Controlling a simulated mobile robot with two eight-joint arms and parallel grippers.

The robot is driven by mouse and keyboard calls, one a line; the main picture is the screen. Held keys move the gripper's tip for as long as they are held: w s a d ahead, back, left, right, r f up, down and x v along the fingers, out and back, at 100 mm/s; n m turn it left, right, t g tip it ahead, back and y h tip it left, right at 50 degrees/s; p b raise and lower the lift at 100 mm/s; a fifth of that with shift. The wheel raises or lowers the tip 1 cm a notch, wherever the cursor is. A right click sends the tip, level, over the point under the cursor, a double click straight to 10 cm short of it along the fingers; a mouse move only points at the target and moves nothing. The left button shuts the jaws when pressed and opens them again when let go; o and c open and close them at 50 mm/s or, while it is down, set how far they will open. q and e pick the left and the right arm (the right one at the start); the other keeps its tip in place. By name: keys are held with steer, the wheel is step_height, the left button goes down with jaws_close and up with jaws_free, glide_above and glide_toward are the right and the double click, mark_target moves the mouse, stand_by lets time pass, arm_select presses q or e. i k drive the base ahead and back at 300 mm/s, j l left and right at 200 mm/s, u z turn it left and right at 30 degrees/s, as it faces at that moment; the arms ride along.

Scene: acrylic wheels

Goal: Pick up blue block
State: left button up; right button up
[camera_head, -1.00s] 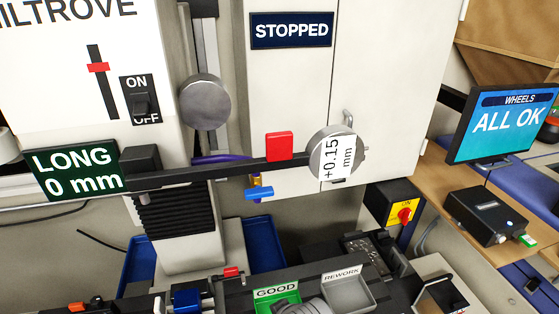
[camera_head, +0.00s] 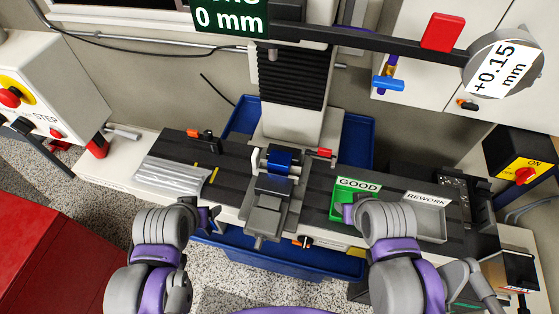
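The blue block (camera_head: 280,162) sits in the grey vise (camera_head: 266,195) on the dark machine table, in the middle of the view. My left gripper (camera_head: 210,217) is at the table's front edge, left of the vise and apart from the block. My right gripper (camera_head: 346,212) is right of the vise, by the green GOOD tray (camera_head: 344,204), also apart from the block. The fingers of both grippers are small and partly hidden by my wrists, so their opening is unclear.
The grey REWORK tray (camera_head: 430,222) stands right of the GOOD tray. A silver plate (camera_head: 172,178) lies on the table's left. The machine column (camera_head: 292,85) rises behind the vise. A blue tub (camera_head: 358,140) is behind the table. A red cabinet (camera_head: 40,250) stands at lower left.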

mark_target(278, 162)
steer(key=k+j+z, duration=0.1)
steer(key=z, duration=0.2)
steer(key=j+z, duration=0.1)
steer(key=z, duration=0.25)
steer(key=i+l+z, duration=0.15)
steer(key=z, duration=0.7)
steer(key=k+u, duration=0.1)
steer(key=k, duration=0.35)
steer(key=i+j+u, duration=0.2)
steer(key=u, duration=0.25)
steer(key=i+j+u, duration=0.2)
steer(key=u, duration=0.2)
